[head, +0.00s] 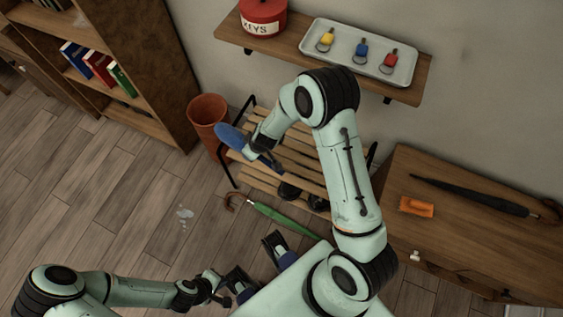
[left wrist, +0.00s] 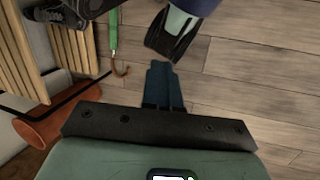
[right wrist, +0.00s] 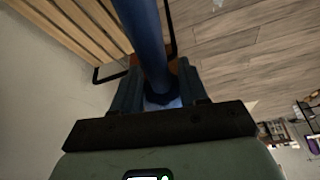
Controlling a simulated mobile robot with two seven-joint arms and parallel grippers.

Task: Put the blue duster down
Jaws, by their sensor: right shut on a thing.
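The blue duster (head: 231,138) is a long blue piece held in the air by my right gripper (head: 263,153), over the left end of the slatted bench as the head view shows it. In the right wrist view the duster (right wrist: 147,45) passes between the two fingers of my right gripper (right wrist: 158,85), which are shut on it. Its far end runs out of that picture. My left gripper (head: 244,292) is low at the bottom of the head view, away from the duster. In the left wrist view its fingers (left wrist: 162,85) are together with nothing between them.
A slatted bench (head: 300,155) has dark shoes (head: 290,191) below. A terracotta pot (head: 207,112) stands at its left end. A green umbrella (head: 285,219) lies on the floor in front. A cabinet (head: 440,235) with a black umbrella (head: 470,196) is right. Floor at left is mostly clear.

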